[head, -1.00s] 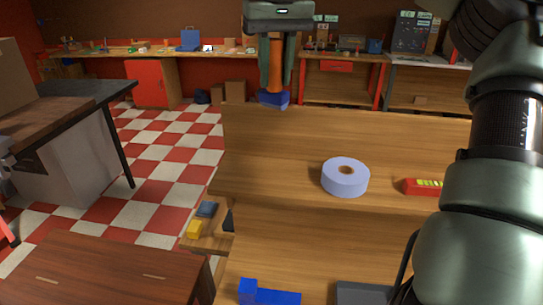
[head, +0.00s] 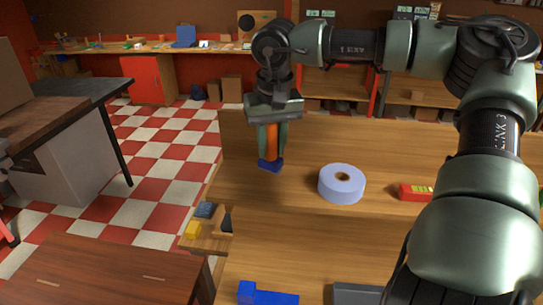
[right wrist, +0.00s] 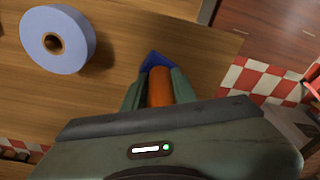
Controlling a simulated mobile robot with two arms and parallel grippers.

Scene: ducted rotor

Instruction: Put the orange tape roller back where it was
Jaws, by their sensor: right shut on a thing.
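The orange tape roller (head: 271,140) has an orange handle and a blue end. My right gripper (head: 268,150) is shut on its handle and holds it upright, blue end down, over the left part of the wooden shelf top (head: 300,150). I cannot tell whether the blue end touches the wood. In the right wrist view the orange handle (right wrist: 159,88) sits between the fingers (right wrist: 157,90), with the blue end (right wrist: 155,62) beyond them. My left gripper is not in view.
A pale lavender tape roll (head: 342,184) lies on the wood right of the roller. A red level-like tool (head: 416,192) lies farther right. A blue block (head: 268,294) and a grey item (head: 357,293) are on the lower surface. Bare wood lies around the roller.

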